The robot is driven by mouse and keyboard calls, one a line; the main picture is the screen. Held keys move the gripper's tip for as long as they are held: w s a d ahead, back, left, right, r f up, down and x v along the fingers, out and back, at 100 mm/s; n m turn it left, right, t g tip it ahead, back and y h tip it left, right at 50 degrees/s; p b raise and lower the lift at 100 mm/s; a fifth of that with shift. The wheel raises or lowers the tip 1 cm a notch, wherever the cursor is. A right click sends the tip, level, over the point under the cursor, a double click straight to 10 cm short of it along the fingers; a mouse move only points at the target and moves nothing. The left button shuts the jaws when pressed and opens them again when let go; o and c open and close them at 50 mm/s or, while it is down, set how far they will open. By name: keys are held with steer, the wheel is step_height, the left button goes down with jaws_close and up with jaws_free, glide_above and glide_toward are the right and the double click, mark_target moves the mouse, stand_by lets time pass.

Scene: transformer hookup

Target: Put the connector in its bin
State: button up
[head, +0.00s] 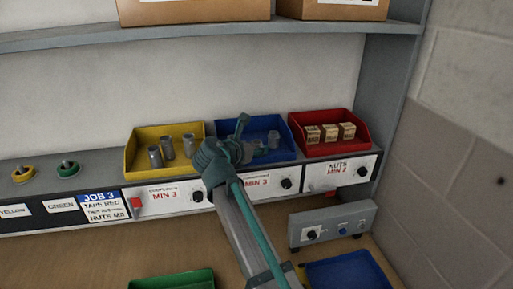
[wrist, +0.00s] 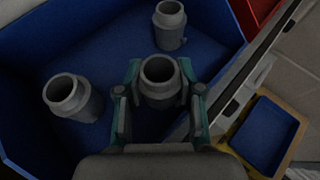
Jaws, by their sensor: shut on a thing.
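A grey cylindrical connector (wrist: 161,82) stands between the two teal fingers of my gripper (wrist: 161,90), which is shut on it. In the wrist view the held connector is over the blue bin (wrist: 110,25), near its front wall; whether it touches the floor I cannot tell. Two similar grey connectors are in this bin, one at the left (wrist: 72,97) and one at the back (wrist: 171,24). In the head view my wrist and arm cover the left front of the blue bin (head: 285,152) and hide the held part.
A yellow bin (head: 131,160) with grey cylinders stands left of the blue bin, and a red bin (head: 313,119) with small boxes right. A control box (head: 333,226), a blue tray (head: 345,272) and a green tray (head: 172,281) are below. A shelf (head: 200,34) runs above.

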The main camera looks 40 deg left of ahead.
steer(key=shift+f, duration=0.1)
steer(key=o, duration=0.9)
steer(key=b+v, duration=0.4)
steer(key=v, duration=0.8)
